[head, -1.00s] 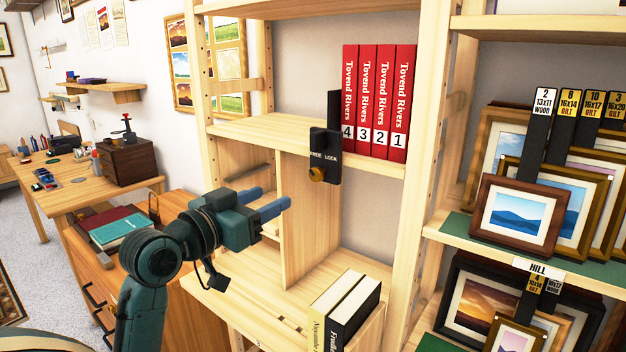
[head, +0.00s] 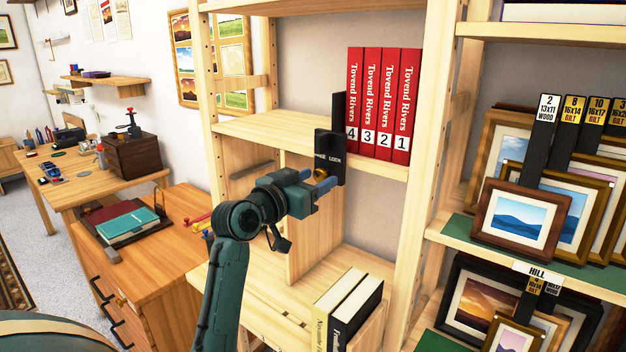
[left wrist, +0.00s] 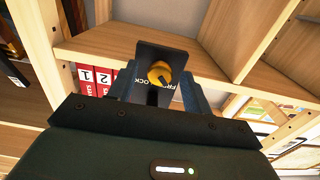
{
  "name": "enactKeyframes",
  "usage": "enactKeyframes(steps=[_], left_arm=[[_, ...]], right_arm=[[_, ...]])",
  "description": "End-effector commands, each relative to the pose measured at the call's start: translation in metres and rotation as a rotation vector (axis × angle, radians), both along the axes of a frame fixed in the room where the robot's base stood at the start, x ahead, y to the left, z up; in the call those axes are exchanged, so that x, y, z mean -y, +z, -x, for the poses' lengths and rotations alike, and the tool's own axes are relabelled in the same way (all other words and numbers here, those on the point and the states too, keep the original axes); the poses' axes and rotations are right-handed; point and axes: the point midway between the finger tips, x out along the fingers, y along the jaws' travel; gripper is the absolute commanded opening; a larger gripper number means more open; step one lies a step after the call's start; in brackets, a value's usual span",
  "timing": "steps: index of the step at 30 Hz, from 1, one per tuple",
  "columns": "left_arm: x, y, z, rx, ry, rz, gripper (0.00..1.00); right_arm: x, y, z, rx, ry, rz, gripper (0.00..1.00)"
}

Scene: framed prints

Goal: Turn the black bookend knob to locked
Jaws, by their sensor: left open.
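The black bookend (head: 327,148) stands on the upper shelf against the red books (head: 385,105), its front plate hanging over the shelf edge with FREE and LOCK lettering. Its brass-yellow knob (left wrist: 160,73) sits on the front plate; in the head view it is mostly hidden by my fingers. My left gripper (head: 326,183) is open, its two blue fingers at either side of the knob. In the left wrist view the fingers (left wrist: 158,86) flank the knob with gaps, and the lettering appears upside down. I cannot tell which label the knob points to. My right gripper is not in view.
Two books (head: 345,308) stand on the lower shelf below my gripper. A vertical wooden divider (head: 312,245) is behind and below it. Framed prints (head: 520,220) fill the rack at right. The upper shelf left of the bookend is clear.

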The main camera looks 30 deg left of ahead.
Motion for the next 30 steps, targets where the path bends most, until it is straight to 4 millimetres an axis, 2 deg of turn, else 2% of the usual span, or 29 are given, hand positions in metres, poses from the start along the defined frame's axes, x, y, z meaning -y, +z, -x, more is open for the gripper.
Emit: enactKeyframes(steps=[2,18,30], left_arm=[[0.0001,-0.0001,0.0001,0.0,0.0,0.0,0.5],[0.0,-0.0001,0.0004,0.0,0.0,0.001,0.06],[-0.0009,-0.001,0.0006,0.005,0.001,-0.089,0.06]], right_arm=[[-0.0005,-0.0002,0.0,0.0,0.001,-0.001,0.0],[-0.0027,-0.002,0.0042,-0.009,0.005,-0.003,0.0],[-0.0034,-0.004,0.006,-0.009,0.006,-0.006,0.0]])
